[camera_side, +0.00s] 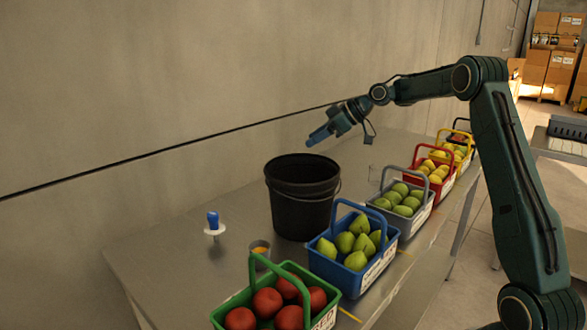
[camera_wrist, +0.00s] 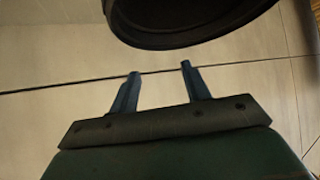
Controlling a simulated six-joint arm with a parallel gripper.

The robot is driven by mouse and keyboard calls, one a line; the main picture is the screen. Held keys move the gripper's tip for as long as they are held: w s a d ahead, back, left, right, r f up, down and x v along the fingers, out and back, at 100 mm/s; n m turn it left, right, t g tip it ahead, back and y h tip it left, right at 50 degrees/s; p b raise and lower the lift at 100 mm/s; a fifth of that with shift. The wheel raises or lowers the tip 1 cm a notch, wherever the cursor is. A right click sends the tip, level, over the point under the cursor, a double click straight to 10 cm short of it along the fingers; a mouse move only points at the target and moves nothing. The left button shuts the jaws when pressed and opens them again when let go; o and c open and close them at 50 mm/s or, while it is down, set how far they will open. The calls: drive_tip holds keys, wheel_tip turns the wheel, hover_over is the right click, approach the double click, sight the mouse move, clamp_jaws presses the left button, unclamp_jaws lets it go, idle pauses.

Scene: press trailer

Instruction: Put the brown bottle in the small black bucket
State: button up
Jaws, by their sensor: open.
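The black bucket (camera_side: 303,198) stands upright on the metal table, close to the wall. Its dark rounded edge (camera_wrist: 180,38) also shows at the top of the wrist view. My gripper (camera_side: 318,136) is raised above the bucket's top, near its far right side. In the wrist view my gripper (camera_wrist: 160,68) has its two blue fingers apart, with nothing between them. I see no brown bottle in either view. The inside of the bucket is dark and its bottom is hidden.
Baskets of fruit line the table's right edge: green (camera_side: 238,312), blue (camera_side: 345,282), grey (camera_side: 412,222), red (camera_side: 450,180) and yellow. A small cup (camera_side: 259,248) and a blue-and-white object (camera_side: 213,225) stand left of the bucket.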

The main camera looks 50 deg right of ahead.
drive_tip(key=v, duration=1)
drive_tip(key=shift+a, duration=0.15)
drive_tip(key=s+a+r+m+g+h, duration=0.15)
drive_tip(key=s+a, duration=0.35)
drive_tip(key=a, duration=0.5)
drive_tip(key=s+a+r+m+h, duration=0.1)
drive_tip(key=s+a+r+h, duration=0.1)
drive_tip(key=s+a, duration=0.5)
drive_tip(key=s+a+f+m+g+h, duration=0.1)
drive_tip(key=s+a+f+m, duration=0.1)
drive_tip(key=s, duration=0.8)
drive_tip(key=s+a+f+m+g+h, duration=0.1)
drive_tip(key=s+a+f, duration=0.4)
drive_tip(key=s, duration=0.5)
wheel_tip(320, 180, down, 2)
drive_tip(key=shift+f+m, duration=0.2)
drive_tip(key=shift+m, duration=0.15)
